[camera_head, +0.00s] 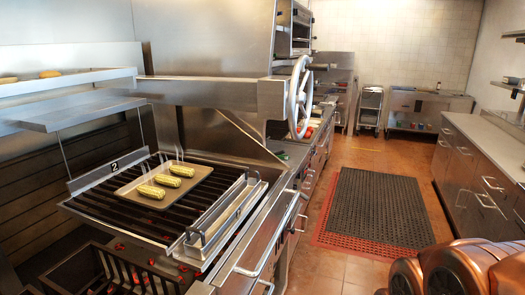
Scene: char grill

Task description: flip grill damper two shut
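A small plate marked "2" (114,165) sits on the raised back-left rim of the grill grate (90,206). No part here can be clearly told as the damper itself, so I cannot tell whether it is open or shut. A flat tray (128,190) with several corn cobs (168,181) lies on the grate. My gripper is not in view; only copper-coloured rounded parts that look like my arm show at the bottom right.
A spoked handwheel (300,97) stands upright at the end of a thick steel beam (205,92). Glowing embers show below the grate. A dark floor mat (380,208) lies in the open aisle, with a drawer counter (480,165) along the right.

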